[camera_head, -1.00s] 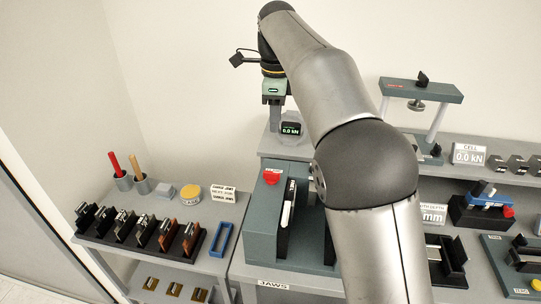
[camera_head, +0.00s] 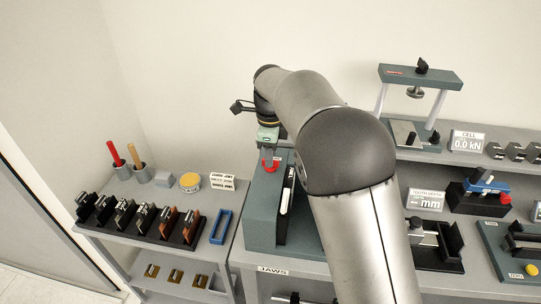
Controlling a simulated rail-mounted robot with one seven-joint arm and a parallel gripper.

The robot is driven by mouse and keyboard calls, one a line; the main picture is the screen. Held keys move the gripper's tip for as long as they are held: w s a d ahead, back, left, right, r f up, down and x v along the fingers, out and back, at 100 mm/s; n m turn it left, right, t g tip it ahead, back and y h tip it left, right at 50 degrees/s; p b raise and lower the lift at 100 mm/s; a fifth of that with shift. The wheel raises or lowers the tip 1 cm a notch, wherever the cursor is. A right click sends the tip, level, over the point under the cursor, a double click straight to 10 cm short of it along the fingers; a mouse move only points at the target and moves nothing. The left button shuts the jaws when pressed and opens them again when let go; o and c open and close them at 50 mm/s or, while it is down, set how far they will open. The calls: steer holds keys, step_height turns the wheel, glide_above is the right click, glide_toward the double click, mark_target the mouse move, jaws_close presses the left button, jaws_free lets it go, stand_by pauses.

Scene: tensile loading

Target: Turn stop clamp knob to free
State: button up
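A red knob (camera_head: 269,168) sits on top of the dark green block of the JAWS station (camera_head: 262,215), left of its slot. No label on it can be read, so I cannot tell for sure that it is the stop clamp knob. My gripper (camera_head: 268,155) points down right at the red knob, and its fingers cover the knob's middle. The fingers show edge-on and small, so I cannot tell whether they are open, shut or touching the knob. My arm hides the right part of the JAWS station.
On the right are a press frame (camera_head: 420,75), a 0.0 kN display (camera_head: 467,141) and a blue gauge with another red knob (camera_head: 505,198).

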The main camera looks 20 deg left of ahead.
steer(key=shift+f, duration=0.75)
jaws_close()
